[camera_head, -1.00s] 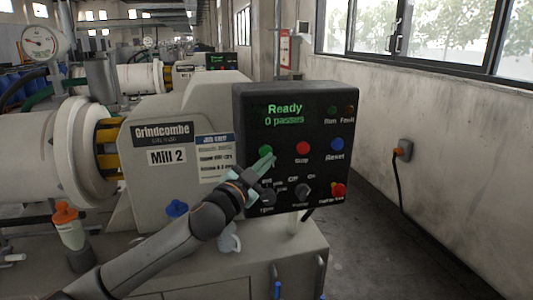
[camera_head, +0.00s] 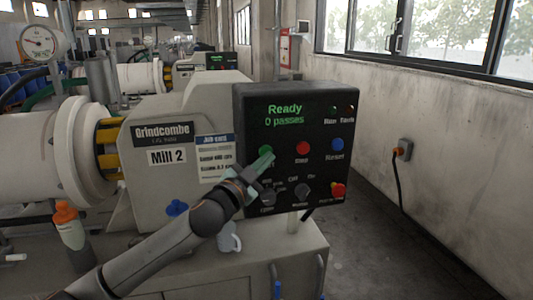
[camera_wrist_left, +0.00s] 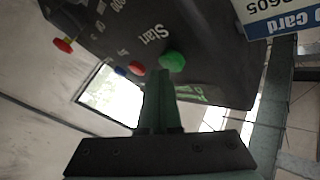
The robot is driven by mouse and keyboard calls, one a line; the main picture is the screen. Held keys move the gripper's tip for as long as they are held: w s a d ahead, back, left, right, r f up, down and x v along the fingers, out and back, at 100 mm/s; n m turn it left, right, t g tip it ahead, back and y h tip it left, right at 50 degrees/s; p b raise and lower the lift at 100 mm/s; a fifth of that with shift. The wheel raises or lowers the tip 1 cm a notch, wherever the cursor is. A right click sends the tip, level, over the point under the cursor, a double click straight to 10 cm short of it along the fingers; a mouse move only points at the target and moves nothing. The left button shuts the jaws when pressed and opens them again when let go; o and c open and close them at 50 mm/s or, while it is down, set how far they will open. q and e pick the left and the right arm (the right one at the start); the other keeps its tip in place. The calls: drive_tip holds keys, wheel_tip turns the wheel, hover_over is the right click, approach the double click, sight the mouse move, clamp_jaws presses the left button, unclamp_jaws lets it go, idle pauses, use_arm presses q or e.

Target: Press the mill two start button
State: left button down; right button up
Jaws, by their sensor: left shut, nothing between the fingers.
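The control box (camera_head: 323,112) of Mill 2 is black, with a green display reading "Ready, 0 passes". Its green start button (camera_head: 265,149) is at the left of the top button row. It also shows in the left wrist view as a round green cap (camera_wrist_left: 172,61) beside the word "Start". My left gripper (camera_head: 264,160) is shut and empty, its fingertips just below the green button in the head view. In the left wrist view the fingertips (camera_wrist_left: 160,74) are right beside the cap. I cannot tell if they touch it. My right gripper is not in view.
A red button (camera_head: 303,148) and a blue reset button (camera_head: 337,145) are to the right. Dark knobs (camera_head: 302,192) and a red emergency-type button (camera_head: 338,190) are below. A white mug (camera_head: 229,238) and an orange-capped bottle (camera_head: 68,226) stand near my arm. Floor right of the mill is clear.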

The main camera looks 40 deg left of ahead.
use_arm(q)
drive_tip(key=shift+w+a, duration=0.35)
drive_tip(key=shift+a, duration=0.05)
idle(0.4)
idle(0.4)
drive_tip(key=shift+s+d, duration=0.6)
drive_tip(key=shift+d, duration=0.1)
drive_tip(key=shift+s+d+p, duration=0.4)
drive_tip(key=shift+s+d, duration=1.25)
drive_tip(key=shift+d, duration=0.25)
